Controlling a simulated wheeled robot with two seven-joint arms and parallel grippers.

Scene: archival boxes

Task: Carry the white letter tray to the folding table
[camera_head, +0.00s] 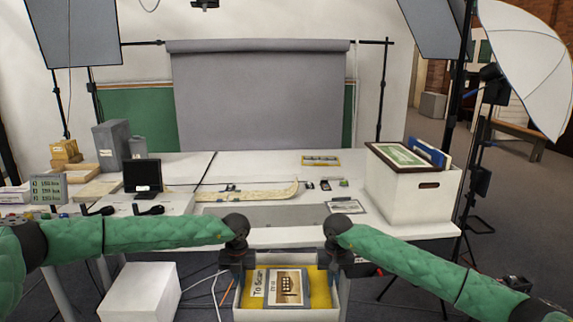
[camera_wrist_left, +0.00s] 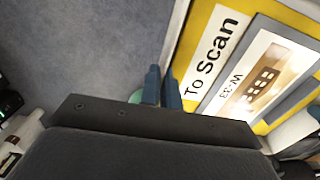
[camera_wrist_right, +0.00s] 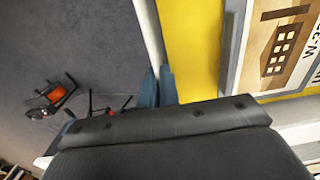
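The white letter tray (camera_head: 288,314) is in front of me at the bottom middle of the head view. It has a yellow inside, a "To Scan" label and a grey-framed building picture marked W-33 lying in it. My left gripper (camera_head: 238,265) is shut on its left wall; the narrow fingers (camera_wrist_left: 163,88) pinch the wall in the left wrist view. My right gripper (camera_head: 342,265) is shut on the right wall, and its fingers (camera_wrist_right: 159,87) pinch it likewise. The tray appears level above the grey floor. I cannot tell which table is the folding table.
A long white table (camera_head: 285,237) stands ahead with a parchment strip (camera_head: 247,193), a white box of frames (camera_head: 412,197) and a small black monitor (camera_head: 142,175). A white block (camera_head: 139,292) is at lower left. Light stands and cables flank the table; grey floor is open at right.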

